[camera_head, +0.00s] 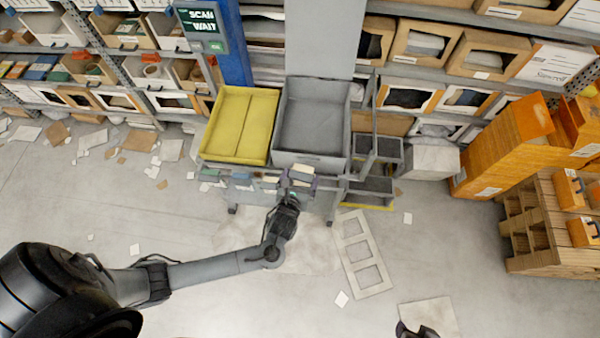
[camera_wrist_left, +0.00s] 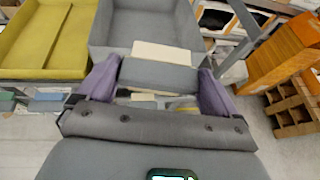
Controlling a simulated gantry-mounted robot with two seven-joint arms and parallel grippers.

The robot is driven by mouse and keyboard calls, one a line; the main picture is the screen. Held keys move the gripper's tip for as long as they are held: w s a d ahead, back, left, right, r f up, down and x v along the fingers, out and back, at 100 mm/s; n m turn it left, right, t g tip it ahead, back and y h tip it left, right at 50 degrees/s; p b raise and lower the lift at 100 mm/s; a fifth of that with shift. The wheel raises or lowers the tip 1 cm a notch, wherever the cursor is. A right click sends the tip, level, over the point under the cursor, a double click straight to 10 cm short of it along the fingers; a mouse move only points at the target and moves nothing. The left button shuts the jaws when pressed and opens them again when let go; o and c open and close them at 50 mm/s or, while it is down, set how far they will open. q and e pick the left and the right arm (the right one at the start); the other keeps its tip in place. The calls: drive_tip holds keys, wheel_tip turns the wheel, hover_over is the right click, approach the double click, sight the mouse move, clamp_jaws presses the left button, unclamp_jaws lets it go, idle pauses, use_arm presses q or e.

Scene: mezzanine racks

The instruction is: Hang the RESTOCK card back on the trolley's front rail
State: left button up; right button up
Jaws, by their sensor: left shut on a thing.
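In the head view my left gripper (camera_head: 300,180) is at the trolley's front rail (camera_head: 258,185), below the grey tote. In the left wrist view its purple fingers (camera_wrist_left: 160,82) are shut on a card (camera_wrist_left: 158,74), grey with a cream upper part. No lettering is legible on it, so I cannot confirm that it is the RESTOCK card. I cannot tell whether it touches the rail. Other small cards (camera_head: 241,176) hang along the rail to the left. A dark part of my right arm (camera_head: 416,331) shows at the bottom edge; its fingers are not clear.
A yellow tote (camera_head: 238,120) and a grey tote (camera_head: 312,115) sit on the trolley. A step stool (camera_head: 372,190) stands at its right. Orange crates (camera_head: 505,145) and a wooden pallet stack (camera_head: 535,220) stand farther right. Papers and a white frame (camera_head: 362,250) lie on the floor.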

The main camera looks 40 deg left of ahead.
use_arm(q)
drive_tip(key=w+d+f+n+y+b, duration=0.1)
drive_tip(key=d+f+b, duration=0.55)
drive_tip(key=f, duration=0.35)
drive_tip(key=w+d+f+n+y+b, duration=0.1)
drive_tip(key=d+f+b, duration=0.4)
drive_tip(key=f+b, duration=0.4)
drive_tip(key=r+b+x, duration=0.1)
drive_tip(key=b+x, duration=0.5)
drive_tip(key=x, duration=0.3)
drive_tip(key=shift+w+g, duration=0.15)
drive_tip(key=shift+g, duration=0.25)
use_arm(e)
wheel_tip(320, 180, down, 23)
drive_tip(key=shift+d+f, duration=0.2)
drive_tip(key=shift+d, duration=0.1)
use_arm(q)
drive_tip(key=shift+a, duration=0.1)
use_arm(e)
drive_tip(key=shift+a+r, duration=0.1)
drive_tip(key=shift+r, duration=0.05)
use_arm(q)
drive_tip(key=shift+p, duration=0.6)
use_arm(e)
drive_tip(key=shift+r, duration=0.4)
use_arm(q)
drive_tip(key=shift+f, duration=0.1)
use_arm(e)
drive_tip(key=shift+r, duration=0.1)
